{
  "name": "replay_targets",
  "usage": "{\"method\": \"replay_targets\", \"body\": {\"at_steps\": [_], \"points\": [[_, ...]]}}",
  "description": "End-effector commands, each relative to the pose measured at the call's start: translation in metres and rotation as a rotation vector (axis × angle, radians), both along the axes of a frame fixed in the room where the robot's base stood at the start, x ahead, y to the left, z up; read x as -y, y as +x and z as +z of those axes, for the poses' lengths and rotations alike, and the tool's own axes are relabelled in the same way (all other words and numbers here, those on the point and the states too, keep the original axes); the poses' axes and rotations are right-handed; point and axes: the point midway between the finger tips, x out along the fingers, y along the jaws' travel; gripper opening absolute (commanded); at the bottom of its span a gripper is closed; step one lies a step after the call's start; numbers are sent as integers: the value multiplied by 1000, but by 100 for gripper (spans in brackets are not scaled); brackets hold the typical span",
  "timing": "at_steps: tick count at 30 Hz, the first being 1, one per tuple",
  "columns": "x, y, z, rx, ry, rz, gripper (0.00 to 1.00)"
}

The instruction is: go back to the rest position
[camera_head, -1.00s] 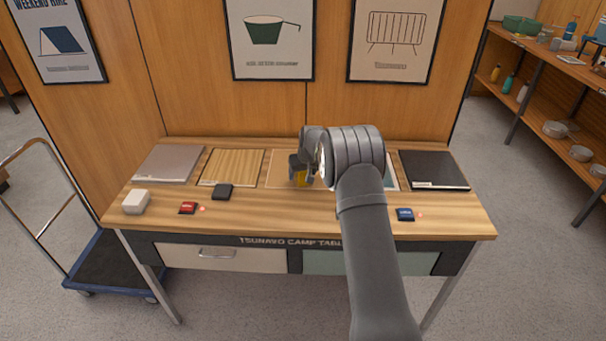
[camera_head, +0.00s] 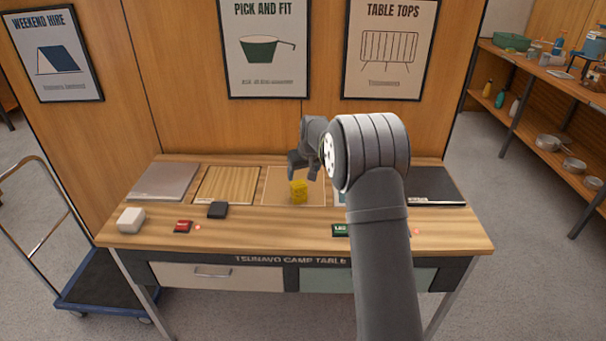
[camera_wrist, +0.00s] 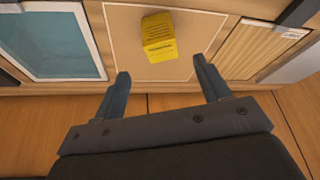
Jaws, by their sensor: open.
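My gripper (camera_head: 303,172) is open and empty above the back of the table, and its two fingers also show apart in the wrist view (camera_wrist: 165,88). A yellow block-like item (camera_head: 298,191) with printed text stands on the tan panel (camera_head: 277,184) in the middle of the table. The yellow item (camera_wrist: 159,37) is beyond the fingertips in the wrist view and does not touch them. My arm hides part of the table's right side.
A grey panel (camera_head: 165,181) and a wooden panel (camera_head: 228,186) lie to the left, a dark panel (camera_head: 436,187) to the right. A white block (camera_head: 131,220), a black box (camera_head: 217,210), a red item (camera_head: 183,226) and a green item (camera_head: 340,230) lie nearer the front edge. Posters hang behind.

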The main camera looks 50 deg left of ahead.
Motion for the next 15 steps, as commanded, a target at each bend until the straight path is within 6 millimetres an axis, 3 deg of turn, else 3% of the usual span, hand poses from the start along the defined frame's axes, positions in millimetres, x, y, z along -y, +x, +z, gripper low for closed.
{"method": "replay_targets", "body": {"at_steps": [8, 15], "points": [[-2, 1, -7, 0, -1, 0, 69], [-15, 6, -41, -2, -1, 0, 69]]}}
